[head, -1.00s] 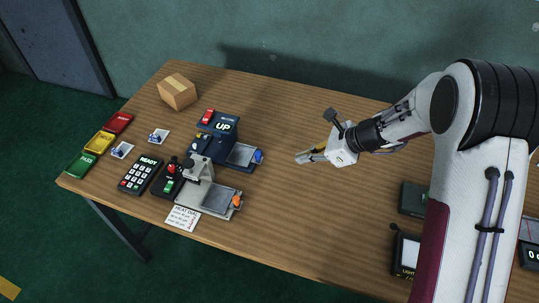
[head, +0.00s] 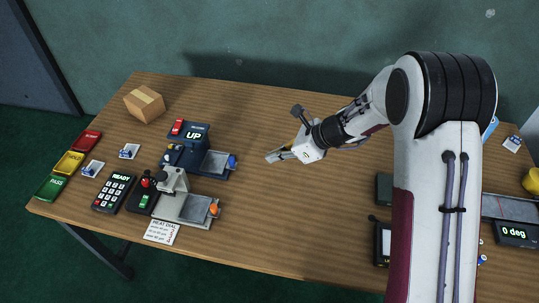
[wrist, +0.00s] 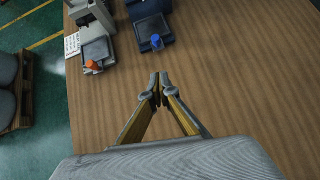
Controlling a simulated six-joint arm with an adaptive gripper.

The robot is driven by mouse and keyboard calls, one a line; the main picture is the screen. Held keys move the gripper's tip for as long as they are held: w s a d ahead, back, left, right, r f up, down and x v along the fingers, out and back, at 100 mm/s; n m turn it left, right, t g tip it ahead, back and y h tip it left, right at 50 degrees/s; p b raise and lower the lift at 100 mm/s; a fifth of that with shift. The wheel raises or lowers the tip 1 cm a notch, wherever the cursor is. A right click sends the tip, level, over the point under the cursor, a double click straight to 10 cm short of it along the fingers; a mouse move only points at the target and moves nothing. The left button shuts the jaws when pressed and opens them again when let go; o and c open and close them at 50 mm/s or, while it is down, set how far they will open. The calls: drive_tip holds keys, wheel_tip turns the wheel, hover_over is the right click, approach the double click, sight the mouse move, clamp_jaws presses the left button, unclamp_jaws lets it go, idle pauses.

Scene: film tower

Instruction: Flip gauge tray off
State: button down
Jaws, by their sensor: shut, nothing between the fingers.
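A dark blue device (head: 185,150) has a display reading "UP" and a grey tray (head: 216,162) with a blue knob (head: 232,161) at its right end. In front of it stands a grey device (head: 172,181) with a flat grey tray (head: 195,209) and an orange knob (head: 213,208). I cannot tell which is the gauge tray. My gripper (head: 270,158) is shut and empty above the table, right of the blue knob and apart from it. The wrist view shows the closed fingertips (wrist: 157,90), with the blue knob (wrist: 157,42) and orange knob (wrist: 92,65) beyond.
A cardboard box (head: 144,104) stands at the back. A display reading "0 deg" (head: 514,233) is at the right. The table around my gripper is clear.

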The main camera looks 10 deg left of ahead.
sight(220, 165)
drive_tip(key=x, duration=0.9)
drive_tip(key=shift+a+f, duration=0.1)
drive_tip(key=shift+w+a, duration=0.1)
drive_tip(key=shift+a, duration=0.9)
drive_tip(key=shift+w+a, duration=0.2)
drive_tip(key=shift+a, duration=0.65)
drive_tip(key=a, duration=0.8)
drive_tip(key=shift+a, duration=0.1)
